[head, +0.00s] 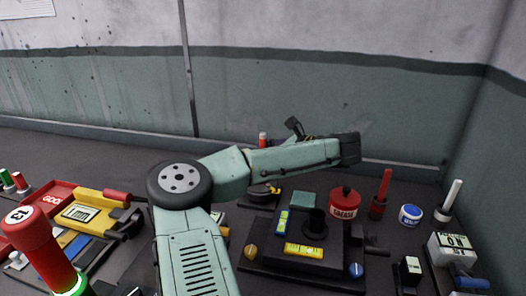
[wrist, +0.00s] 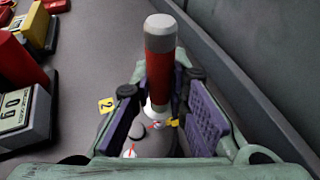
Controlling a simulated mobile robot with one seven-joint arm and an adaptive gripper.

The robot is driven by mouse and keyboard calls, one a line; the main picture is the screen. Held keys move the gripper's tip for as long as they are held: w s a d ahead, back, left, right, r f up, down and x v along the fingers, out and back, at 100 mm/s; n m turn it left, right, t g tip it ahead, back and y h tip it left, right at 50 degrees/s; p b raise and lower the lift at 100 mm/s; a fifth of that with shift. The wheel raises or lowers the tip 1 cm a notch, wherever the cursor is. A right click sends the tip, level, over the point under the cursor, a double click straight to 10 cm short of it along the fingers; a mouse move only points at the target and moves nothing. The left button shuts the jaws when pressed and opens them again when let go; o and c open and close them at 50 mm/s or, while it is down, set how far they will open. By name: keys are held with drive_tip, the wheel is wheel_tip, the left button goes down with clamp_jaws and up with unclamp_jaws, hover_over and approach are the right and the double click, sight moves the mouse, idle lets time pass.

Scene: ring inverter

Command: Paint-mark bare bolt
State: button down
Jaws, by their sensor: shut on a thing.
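My gripper (wrist: 160,112) shows in the wrist view as two purple-padded fingers. It is shut on a red paint marker (wrist: 159,70) with a grey top and a white lower part, which stands upright between the pads. Small round bolt-like heads (wrist: 130,152) with red and white on them show low between the fingers. I cannot tell which is the bare bolt, or whether the marker touches one. A yellow tag with a 2 (wrist: 106,104) lies just left of the fingers. In the head view my arm partly hides the gripper, and a red and white tip (head: 262,139) shows behind it.
A black fixture (head: 325,262) with yellow levels stands right of my arm. A red grease can (head: 343,203), a red-handled tool (head: 384,190), a blue-labelled jar (head: 411,215) and a boxed device (head: 452,245) crowd the right. A wall closes the back.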

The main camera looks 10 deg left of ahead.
sight(265, 135)
drive_tip(key=shift+r+p, duration=0.35)
drive_tip(key=shift+r, duration=2.05)
drive_tip(key=shift+s, duration=0.1)
